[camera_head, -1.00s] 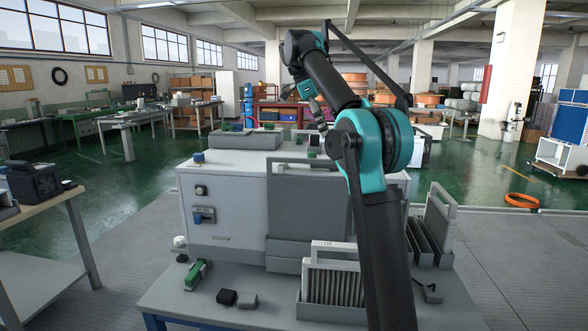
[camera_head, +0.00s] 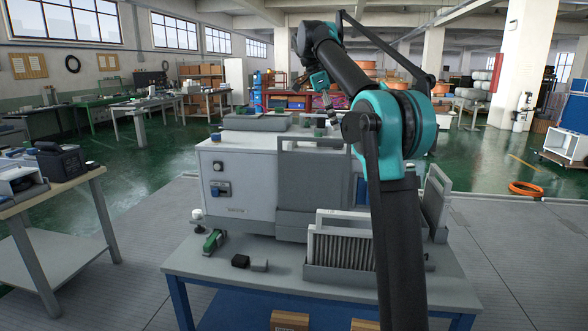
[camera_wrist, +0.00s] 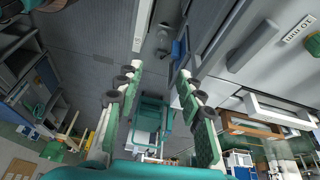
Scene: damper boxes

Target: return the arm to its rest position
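My arm (camera_head: 345,68) is black and teal and rises on the right of the head view, bent at the elbow above the workbench. Its end part hangs over the grey box unit (camera_head: 232,183); my gripper (camera_head: 330,100) looks small there, and its fingers are hard to make out. In the wrist view my gripper (camera_wrist: 162,80) shows two green-padded fingers spread wide apart, with nothing held between them.
A side table (camera_head: 60,207) stands at left. Grey floor (camera_head: 530,265) is clear at right.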

